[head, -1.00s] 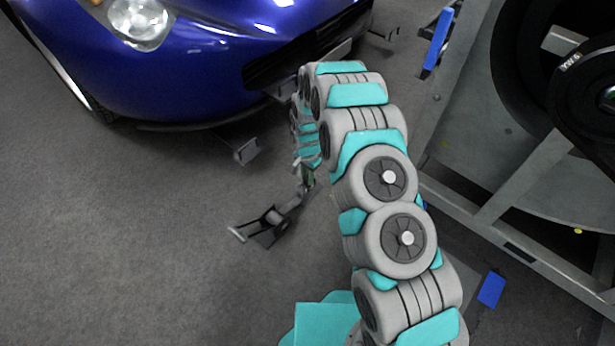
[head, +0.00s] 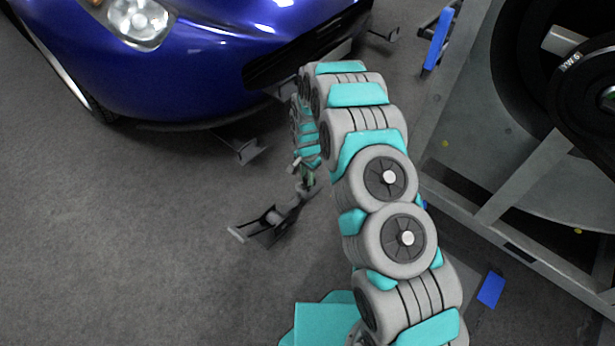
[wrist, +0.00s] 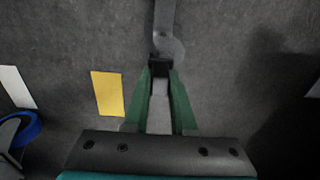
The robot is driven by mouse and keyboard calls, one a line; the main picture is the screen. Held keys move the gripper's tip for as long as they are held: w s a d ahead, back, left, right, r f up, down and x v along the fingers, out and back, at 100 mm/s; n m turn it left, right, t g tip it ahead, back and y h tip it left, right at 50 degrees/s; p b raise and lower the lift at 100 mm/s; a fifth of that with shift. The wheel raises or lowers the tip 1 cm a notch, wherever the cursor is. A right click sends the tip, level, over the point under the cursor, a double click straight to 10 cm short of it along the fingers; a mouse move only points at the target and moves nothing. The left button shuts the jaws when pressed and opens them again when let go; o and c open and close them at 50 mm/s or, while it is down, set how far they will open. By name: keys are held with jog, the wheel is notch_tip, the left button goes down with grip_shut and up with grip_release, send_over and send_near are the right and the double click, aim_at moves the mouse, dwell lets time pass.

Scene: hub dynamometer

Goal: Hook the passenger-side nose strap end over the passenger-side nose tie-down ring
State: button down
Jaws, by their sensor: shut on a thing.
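My gripper (head: 306,180) points down near the floor, in front of the blue car's nose. In the wrist view its green fingers (wrist: 160,72) are closed on a dark block, which I take to be the nose strap end (wrist: 160,63). A rounded grey piece and a grey band (wrist: 165,15) run on from it, away from the fingers. In the head view a dark fitting with a pale bar (head: 265,226) lies just below and left of my gripper. I cannot tell whether it is joined to the strap end. No tie-down ring is clearly recognisable.
The blue car (head: 210,60) fills the upper left, with a dark bracket (head: 245,149) under its nose. The dynamometer frame (head: 490,210) stands on the right. A yellow floor mark (wrist: 107,93) shows in the wrist view. The floor at left is clear.

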jog(key=shift+r, duration=0.75)
dwell(0.4)
jog(key=shift+r+p, duration=0.7)
jog(key=shift+r, duration=1.2)
